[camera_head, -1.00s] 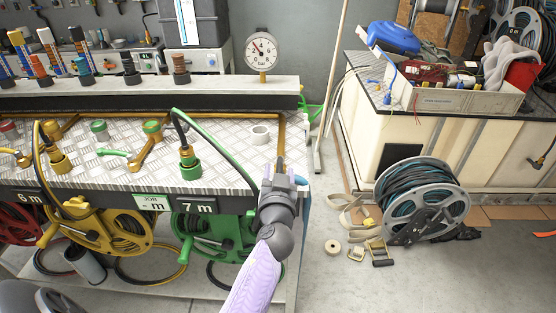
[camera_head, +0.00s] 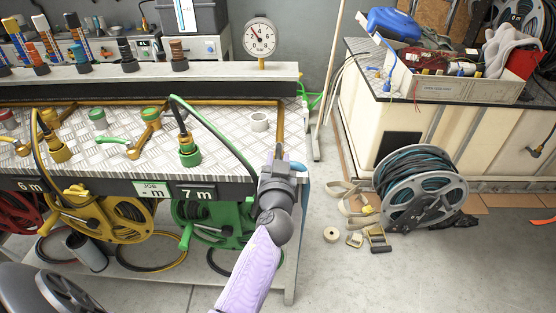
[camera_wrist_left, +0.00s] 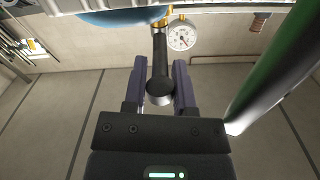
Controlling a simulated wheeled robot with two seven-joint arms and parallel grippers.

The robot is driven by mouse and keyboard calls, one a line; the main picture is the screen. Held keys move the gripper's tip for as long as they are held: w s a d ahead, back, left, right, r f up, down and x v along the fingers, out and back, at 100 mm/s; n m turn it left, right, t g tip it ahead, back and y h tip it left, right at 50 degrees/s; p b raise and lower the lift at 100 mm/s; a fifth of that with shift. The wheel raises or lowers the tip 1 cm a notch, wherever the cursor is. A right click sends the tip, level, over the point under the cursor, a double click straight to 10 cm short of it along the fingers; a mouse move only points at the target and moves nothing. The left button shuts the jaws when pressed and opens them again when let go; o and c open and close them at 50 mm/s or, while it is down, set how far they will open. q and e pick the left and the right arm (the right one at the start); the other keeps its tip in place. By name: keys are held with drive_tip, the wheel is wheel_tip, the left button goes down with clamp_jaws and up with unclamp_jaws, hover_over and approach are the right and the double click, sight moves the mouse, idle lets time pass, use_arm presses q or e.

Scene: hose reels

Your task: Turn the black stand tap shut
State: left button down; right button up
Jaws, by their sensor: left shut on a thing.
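The black stand tap shows in the left wrist view as a dark bar (camera_wrist_left: 160,60) with a round end, below a brass fitting (camera_wrist_left: 162,20). My left gripper (camera_wrist_left: 158,85) has one finger on each side of this bar and is shut on it. In the head view my left gripper (camera_head: 278,160) is at the right front corner of the bench, and it hides most of the tap. A small blue piece (camera_head: 297,166) shows just right of the fingers. My right gripper is not in view.
A green hose (camera_head: 215,125) arches close to my left gripper. A pressure gauge (camera_head: 260,37) stands behind. A loose hose reel (camera_head: 420,187) lies on the floor to the right.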

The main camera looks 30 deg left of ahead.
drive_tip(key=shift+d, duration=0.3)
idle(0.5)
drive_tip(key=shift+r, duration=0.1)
